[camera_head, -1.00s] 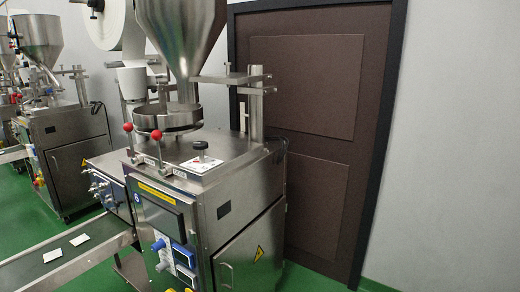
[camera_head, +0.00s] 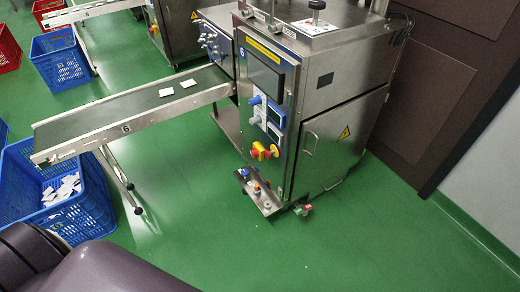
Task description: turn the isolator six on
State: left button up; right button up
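The steel packing machine (camera_head: 345,105) stands at the centre right, with a control panel on its front. A yellow-and-red control (camera_head: 264,151) sits low on that panel, below a blue fitting (camera_head: 256,100) and two small displays. It is too small to tell its knob position or which part is the isolator. Neither of my grippers is in view.
A blue crate (camera_head: 93,213) with white teabags stands under the conveyor's end at left. A small bracket with knobs (camera_head: 257,190) juts out low before the machine. A brown door (camera_head: 430,100) is behind.

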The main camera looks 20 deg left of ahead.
aim_at(255, 154)
jog(key=j+z, duration=0.1)
jog(key=z, duration=0.5)
jog(key=j+z, duration=0.35)
jog(key=j, duration=0.3)
jog(key=j+z, duration=0.3)
jog(key=j, duration=0.4)
jog(key=k+j+z, duration=0.1)
jog(key=j+z, duration=0.25)
jog(key=j, duration=0.3)
